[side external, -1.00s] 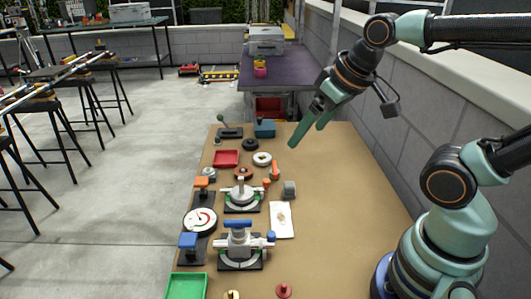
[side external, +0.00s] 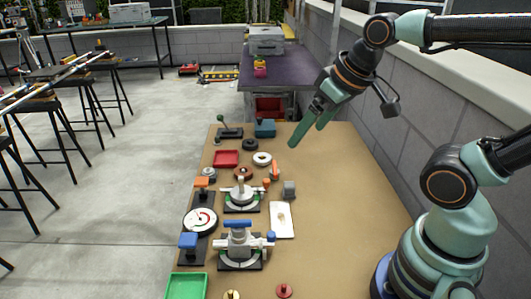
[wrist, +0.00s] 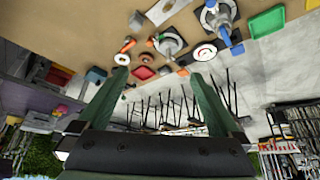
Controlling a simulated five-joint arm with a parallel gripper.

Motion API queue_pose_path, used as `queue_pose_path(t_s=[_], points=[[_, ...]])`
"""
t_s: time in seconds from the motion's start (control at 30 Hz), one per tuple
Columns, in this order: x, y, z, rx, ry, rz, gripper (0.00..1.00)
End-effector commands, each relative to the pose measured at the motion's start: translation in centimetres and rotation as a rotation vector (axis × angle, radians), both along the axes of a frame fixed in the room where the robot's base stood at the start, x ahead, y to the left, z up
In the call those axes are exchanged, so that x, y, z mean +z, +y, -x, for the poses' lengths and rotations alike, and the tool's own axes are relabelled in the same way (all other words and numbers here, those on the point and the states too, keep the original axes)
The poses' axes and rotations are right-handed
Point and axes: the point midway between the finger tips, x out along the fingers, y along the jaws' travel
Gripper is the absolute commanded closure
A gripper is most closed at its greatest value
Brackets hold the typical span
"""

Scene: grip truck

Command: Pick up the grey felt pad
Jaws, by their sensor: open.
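A small grey block-like piece (side external: 289,189) lies on the brown work table (side external: 345,205), right of the clamp devices; it may be the grey felt pad, but I cannot tell for sure. It also shows at the top of the wrist view (wrist: 136,20). A white sheet (side external: 281,228) with a small pale item on it lies just in front of it. My gripper (side external: 305,137) is open and empty, above the far part of the table, beyond and apart from the grey piece. Its two green fingers stand wide apart in the wrist view (wrist: 159,76).
Two clamp devices (side external: 238,247) (side external: 241,195), a round dial (side external: 200,221), a red tray (side external: 226,158) and a green tray (side external: 186,287) crowd the table's left side. Rings (side external: 262,159) lie near the far end. The table's right side is clear, beside a block wall (side external: 430,130).

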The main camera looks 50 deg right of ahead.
Motion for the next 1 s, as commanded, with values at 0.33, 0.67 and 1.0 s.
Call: queue_pose_path(t_s=[0.33, 0.67, 1.0], points=[[0.0, 0.0, 0.0, 0.000, 0.000, 0.000, 0.20], [-0.9, -0.9, -1.8, -0.123, 0.090, -0.045, 0.20], [-5.7, -3.9, -6.5, -0.470, 0.305, -0.143, 0.20]])
